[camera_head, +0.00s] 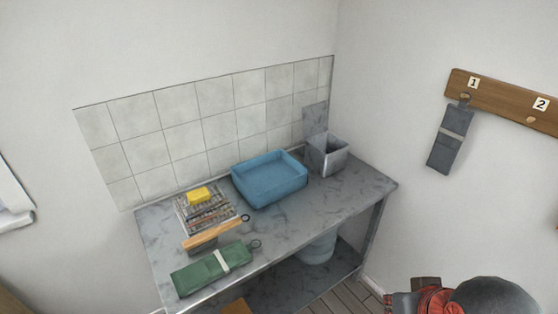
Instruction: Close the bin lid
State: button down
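A grey square bin (328,160) stands upright at the back right end of the grey table, near the wall corner. Its mouth is open and its inside shows. A flat grey lid (315,118) stands raised at the bin's back edge, in front of the tiled panel. The hinge between lid and bin is too small to make out. My gripper's fingers do not show. A red and dark grey rounded part at the bottom right edge may be my arm; it is well apart from the bin.
On the table (345,203), a blue tray (270,190) sits just left of the bin. A rack with a yellow block (200,195), a wooden-handled tool (215,233) and a green pouch (213,268) lie farther left. The table is bare in front of the bin.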

aim_at(315, 116)
jog(key=i+l, duration=0.2)
jog(key=i, duration=0.2)
jog(key=i+l, duration=0.2)
jog(key=i, duration=0.2)
jog(key=i+l, duration=0.25)
jog(key=i, duration=0.2)
jog(key=j+u, duration=0.05)
